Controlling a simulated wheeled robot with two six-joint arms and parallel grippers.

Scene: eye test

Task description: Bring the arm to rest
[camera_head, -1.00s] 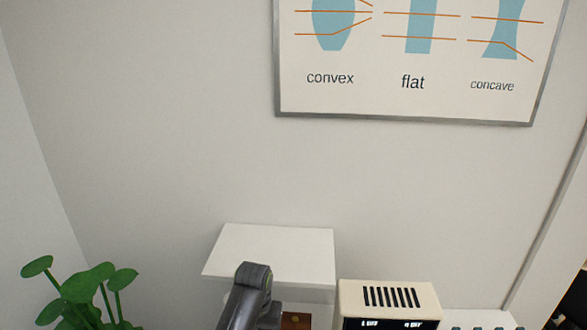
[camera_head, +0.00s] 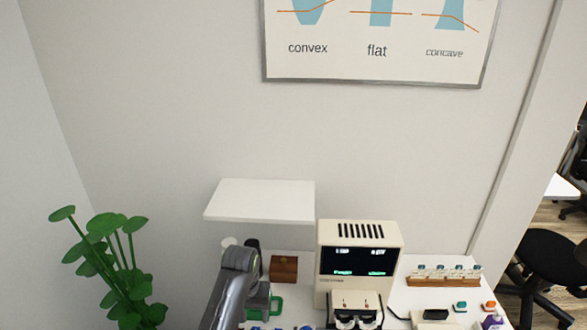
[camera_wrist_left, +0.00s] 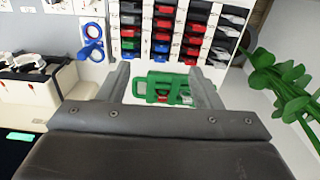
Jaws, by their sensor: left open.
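My left arm (camera_head: 235,285) comes up from the bottom of the head view, left of the cream machine, and hides part of the table. My left gripper (camera_wrist_left: 160,72) is open in the left wrist view, its two grey fingers wide apart. Nothing is held between them. A green frame-like object (camera_wrist_left: 168,84) shows beyond and between the fingers; I cannot tell its exact distance. A green object (camera_head: 276,306) also shows just right of the arm in the head view. My right gripper is not in view.
A cream machine (camera_head: 359,236) with dark screens stands right of the arm. A white shelf (camera_head: 260,200) hangs above a brown wooden box (camera_head: 284,268). A plant (camera_head: 118,262) stands at left. A lens rack (camera_head: 444,281) is at right. Coloured bins (camera_wrist_left: 165,30) show in the wrist view.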

